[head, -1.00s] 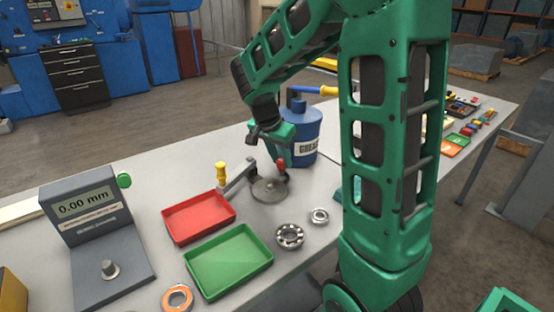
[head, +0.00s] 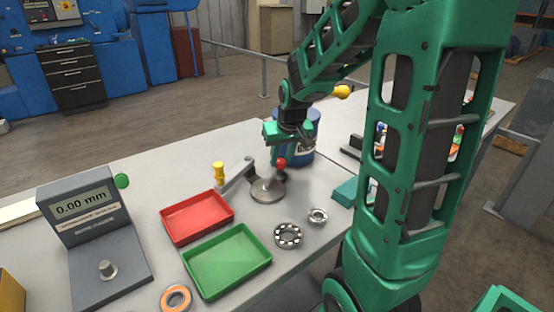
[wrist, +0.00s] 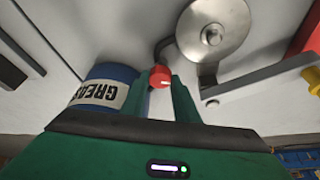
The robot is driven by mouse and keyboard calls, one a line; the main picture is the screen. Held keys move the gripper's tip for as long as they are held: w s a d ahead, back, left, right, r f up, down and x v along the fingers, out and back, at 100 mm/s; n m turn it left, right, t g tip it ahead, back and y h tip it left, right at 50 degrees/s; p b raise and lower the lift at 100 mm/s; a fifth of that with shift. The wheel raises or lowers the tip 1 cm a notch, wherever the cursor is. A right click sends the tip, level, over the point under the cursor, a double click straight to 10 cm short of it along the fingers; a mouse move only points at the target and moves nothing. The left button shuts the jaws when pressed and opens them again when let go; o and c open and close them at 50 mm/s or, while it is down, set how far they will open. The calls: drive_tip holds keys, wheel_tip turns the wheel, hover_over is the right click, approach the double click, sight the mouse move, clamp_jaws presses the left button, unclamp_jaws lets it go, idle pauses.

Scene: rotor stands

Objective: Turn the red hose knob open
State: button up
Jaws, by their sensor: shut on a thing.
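The red hose knob (head: 281,163) is a small round red ball at the end of a short curved grey rod beside a round grey metal disc (head: 268,191). In the wrist view the red knob (wrist: 160,77) sits between the two green fingers, near their tips. My gripper (head: 280,154) reaches down to the knob from above and is shut on it. The wrist view shows the disc (wrist: 212,35) just beyond the knob. The fingers hide part of the rod in the head view.
A blue grease tub (head: 301,152) stands close behind my gripper. A grey arm with a yellow handle (head: 219,174) is left of the disc. Red (head: 196,217) and green (head: 228,262) trays, bearing rings and a gauge (head: 94,236) lie nearer on the bench.

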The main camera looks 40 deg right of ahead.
drive_tip(key=shift+w+d+r+n+y, duration=0.1)
drive_tip(key=shift+n+y, duration=0.2)
drive_tip(key=shift+n, duration=0.65)
drive_tip(key=shift+w+n+y, duration=0.1)
drive_tip(key=shift+n+y, duration=0.2)
drive_tip(key=shift+n, duration=0.65)
drive_tip(key=o, duration=1.1)
drive_tip(key=shift+c, duration=0.2)
drive_tip(key=shift+s, duration=0.1)
drive_tip(key=v, duration=1)
drive_tip(key=shift+s+r, duration=0.2)
drive_tip(key=shift+r, duration=0.05)
drive_tip(key=shift+d, duration=0.1)
